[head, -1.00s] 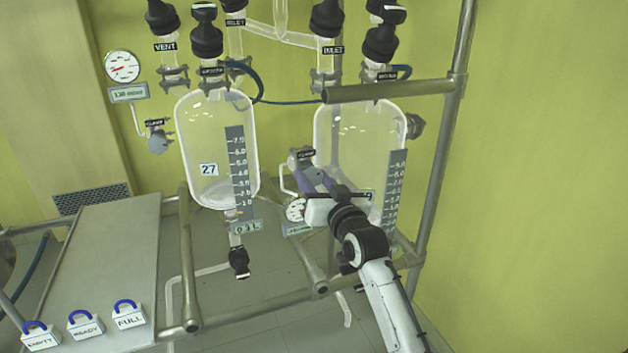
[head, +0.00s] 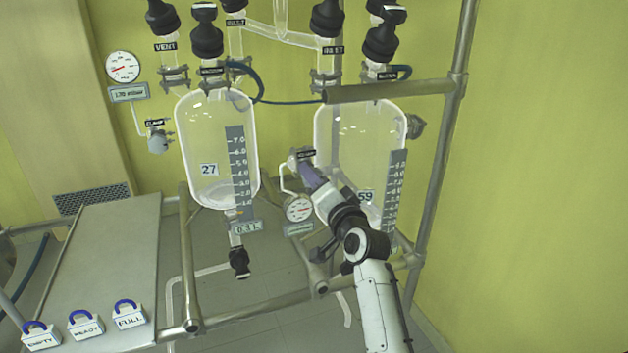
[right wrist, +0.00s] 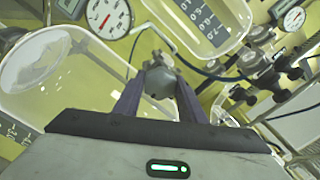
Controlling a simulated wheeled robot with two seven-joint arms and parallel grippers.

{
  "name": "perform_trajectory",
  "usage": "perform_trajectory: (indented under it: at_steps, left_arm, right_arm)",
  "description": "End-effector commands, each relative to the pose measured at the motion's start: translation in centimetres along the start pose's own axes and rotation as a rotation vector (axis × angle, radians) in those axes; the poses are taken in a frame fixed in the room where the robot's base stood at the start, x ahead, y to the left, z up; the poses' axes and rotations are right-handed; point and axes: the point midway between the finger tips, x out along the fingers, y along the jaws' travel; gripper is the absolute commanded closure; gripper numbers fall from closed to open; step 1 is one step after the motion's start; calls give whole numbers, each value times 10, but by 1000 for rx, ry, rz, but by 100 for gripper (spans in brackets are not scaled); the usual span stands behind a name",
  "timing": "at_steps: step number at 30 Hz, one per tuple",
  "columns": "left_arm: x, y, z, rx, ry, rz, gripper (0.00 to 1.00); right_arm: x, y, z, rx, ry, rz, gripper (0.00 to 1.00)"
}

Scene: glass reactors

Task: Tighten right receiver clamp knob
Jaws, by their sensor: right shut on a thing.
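The right receiver (head: 345,130) is the clear glass vessel on the right of the frame, with a scale strip and a label reading 59. Its clamp knob shows at its left side, under a small dark tag (head: 306,154). My right gripper (head: 306,170) reaches up to it from below right. In the right wrist view the grey knob (right wrist: 160,82) sits between the two purple fingers of my right gripper (right wrist: 158,95), which are shut on it. The fingers hide part of the knob in the head view. My left gripper is not in view.
The left receiver (head: 205,140), labelled 27, has its own clamp knob (head: 158,144) and a gauge (head: 122,66). Another gauge (head: 298,209) hangs below my right gripper. Metal rails (head: 390,90) frame the glassware. A tray (head: 105,250) holds tags reading EMPTY, READY and FULL.

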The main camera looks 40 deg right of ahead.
Motion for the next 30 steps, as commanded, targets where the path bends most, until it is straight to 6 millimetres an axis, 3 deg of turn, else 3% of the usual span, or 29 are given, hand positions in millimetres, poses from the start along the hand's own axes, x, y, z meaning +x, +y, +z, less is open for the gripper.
perform_trajectory:
  at_steps: [19, 20, 22, 30]
  left_arm:
    - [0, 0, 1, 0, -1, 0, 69]
    - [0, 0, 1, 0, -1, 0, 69]
    - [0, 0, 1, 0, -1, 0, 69]
    - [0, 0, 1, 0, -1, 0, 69]
  right_arm:
    - [0, 1, 1, 48, -3, 2, 85]
    - [0, 1, 1, 48, -3, 2, 58]
    - [0, 1, 1, 48, -2, 2, 46]
    - [0, 0, 0, 47, -1, 1, 44]
